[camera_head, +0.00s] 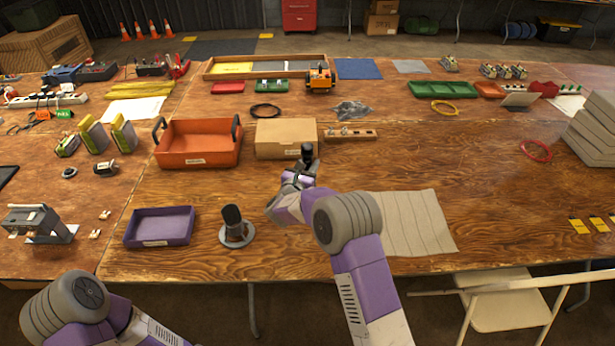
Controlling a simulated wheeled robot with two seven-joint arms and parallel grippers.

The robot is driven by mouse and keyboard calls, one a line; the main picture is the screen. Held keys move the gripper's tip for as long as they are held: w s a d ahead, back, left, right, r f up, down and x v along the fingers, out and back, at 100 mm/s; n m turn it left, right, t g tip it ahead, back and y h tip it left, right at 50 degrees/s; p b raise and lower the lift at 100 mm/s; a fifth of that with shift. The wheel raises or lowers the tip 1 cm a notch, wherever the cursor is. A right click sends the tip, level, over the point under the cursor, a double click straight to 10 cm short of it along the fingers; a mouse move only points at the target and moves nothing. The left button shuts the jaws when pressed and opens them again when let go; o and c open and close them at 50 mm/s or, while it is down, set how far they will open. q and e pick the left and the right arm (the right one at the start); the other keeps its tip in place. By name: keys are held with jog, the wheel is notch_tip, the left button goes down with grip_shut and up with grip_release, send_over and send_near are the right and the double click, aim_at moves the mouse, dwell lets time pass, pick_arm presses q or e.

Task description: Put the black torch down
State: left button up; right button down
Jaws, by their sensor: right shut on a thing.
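My right gripper (305,168) is over the middle of the wooden table, just in front of the cardboard box. It is shut on the black torch (307,152), which stands roughly upright in the jaws. The gripper hides the torch's lower part, and I cannot tell whether it touches the table. My left arm shows at the bottom left, but its gripper is out of view.
A cardboard box (280,136) and an orange tray (198,155) stand behind and left of the gripper. A purple tray (160,228) and a dark cylinder on a grey disc (233,222) are nearer. A grey ribbed mat (420,225) lies right. The table's right-centre is mostly clear.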

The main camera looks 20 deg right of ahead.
jog(key=shift+f+b, duration=0.45)
jog(key=shift+f, duration=1.2)
jog(key=shift+f+b, duration=0.25)
jog(key=shift+b, duration=0.05)
jog(key=c, duration=0.8)
grip_release()
jog(key=shift+o, duration=0.2)
jog(key=shift+r, duration=0.15)
jog(key=shift+s+r+p, duration=0.1)
jog(key=shift+r+p, duration=0.1)
jog(key=shift+p, duration=0.25)
jog(key=p+v, duration=0.1)
jog(key=v, duration=1)
jog(key=shift+s+a+p, duration=0.25)
jog(key=shift+s+p, duration=0.1)
